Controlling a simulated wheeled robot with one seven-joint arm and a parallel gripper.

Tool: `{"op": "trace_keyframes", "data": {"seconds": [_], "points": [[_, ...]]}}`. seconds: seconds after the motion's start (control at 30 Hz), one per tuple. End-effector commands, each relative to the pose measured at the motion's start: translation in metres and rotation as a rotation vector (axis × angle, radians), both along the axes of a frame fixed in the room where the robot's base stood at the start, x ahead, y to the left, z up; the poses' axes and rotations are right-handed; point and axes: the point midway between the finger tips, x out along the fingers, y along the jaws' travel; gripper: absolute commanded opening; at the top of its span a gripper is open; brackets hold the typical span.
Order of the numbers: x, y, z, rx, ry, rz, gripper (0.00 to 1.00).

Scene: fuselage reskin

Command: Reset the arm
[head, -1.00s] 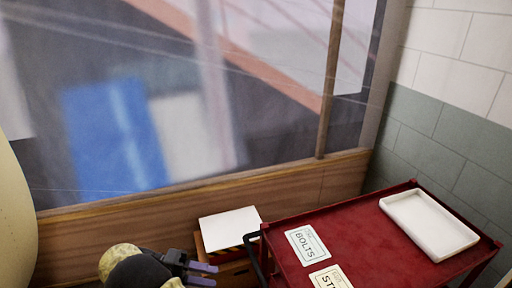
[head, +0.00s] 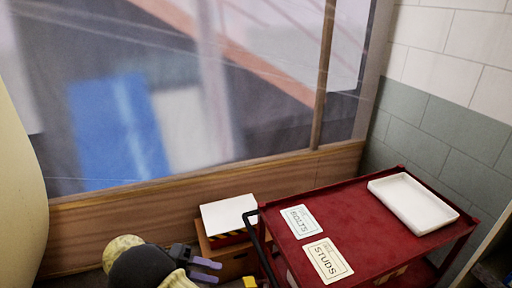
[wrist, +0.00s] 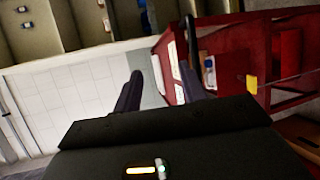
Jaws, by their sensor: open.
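My gripper (head: 206,270) is at the bottom of the head view, left of the red cart. Its two purple-grey fingers are apart, with nothing between them. In the wrist view the open fingers of my gripper (wrist: 158,85) show dark above the black gripper body. My arm behind the gripper is partly cut off by the lower edge of the head view.
A red cart (head: 370,214) carries a white tray (head: 412,203), a BOLTS label (head: 301,221) and a STUDS label (head: 328,260). A wood-framed window wall (head: 190,199) runs behind.

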Motion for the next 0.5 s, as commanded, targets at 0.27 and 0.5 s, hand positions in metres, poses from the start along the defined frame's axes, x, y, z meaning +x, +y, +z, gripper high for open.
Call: {"op": "trace_keyframes", "data": {"seconds": [0.27, 0.5], "points": [[0.013, -0.035, 0.002, 0.138, 0.083, -0.050, 0.41], [0.022, -0.080, 0.004, 0.339, 0.166, -0.102, 0.41]]}}
